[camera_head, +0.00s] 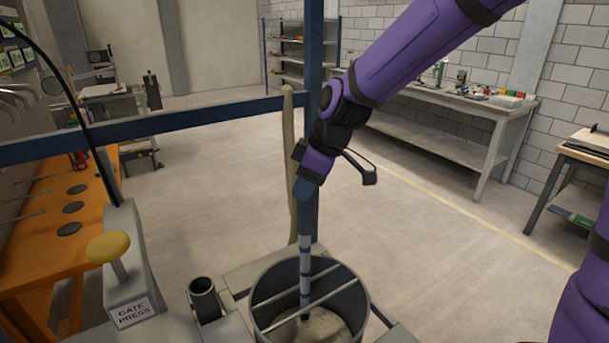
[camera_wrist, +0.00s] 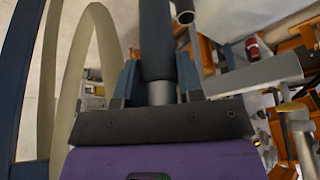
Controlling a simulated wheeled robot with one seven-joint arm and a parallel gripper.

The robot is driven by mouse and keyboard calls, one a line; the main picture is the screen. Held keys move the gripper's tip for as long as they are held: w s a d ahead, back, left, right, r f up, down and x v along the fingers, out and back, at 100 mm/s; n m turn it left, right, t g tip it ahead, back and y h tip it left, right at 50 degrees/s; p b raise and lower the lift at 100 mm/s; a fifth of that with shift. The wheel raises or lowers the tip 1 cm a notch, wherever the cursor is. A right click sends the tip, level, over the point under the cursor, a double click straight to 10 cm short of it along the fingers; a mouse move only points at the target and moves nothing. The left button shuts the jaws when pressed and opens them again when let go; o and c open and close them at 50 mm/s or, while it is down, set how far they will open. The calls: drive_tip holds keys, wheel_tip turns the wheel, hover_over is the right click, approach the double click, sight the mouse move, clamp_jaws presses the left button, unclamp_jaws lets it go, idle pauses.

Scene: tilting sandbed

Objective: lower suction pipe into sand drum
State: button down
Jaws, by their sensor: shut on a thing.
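The suction pipe (camera_head: 305,262) is a thin, banded blue-grey tube. It stands almost upright inside the drum, passes beside the thin bars across the mouth, and its lower end is at the sand; I cannot tell how deep it is. The sand drum (camera_head: 263,318) is a grey, open-topped cylinder at the bottom centre. Pale sand (camera_head: 325,327) lies inside it. My gripper (camera_head: 304,190) is above the drum, shut on the pipe's upper part. In the wrist view the dark pipe (camera_wrist: 156,40) runs between my blue fingers.
A blue post and rail (camera_head: 150,124) stand behind the drum. A pale hose (camera_head: 290,150) hangs beside the post. A lever with a yellow knob (camera_head: 107,247), labelled "GATE PRESS", and a short open tube (camera_head: 203,298) stand left of the drum. An orange bench (camera_head: 95,200) is farther left.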

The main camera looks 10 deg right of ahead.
sight(306, 264)
drive_tip(key=shift+f, duration=11.2)
drive_tip(key=c, duration=0.7)
unclamp_jaws()
drive_tip(key=shift+v, duration=5.4)
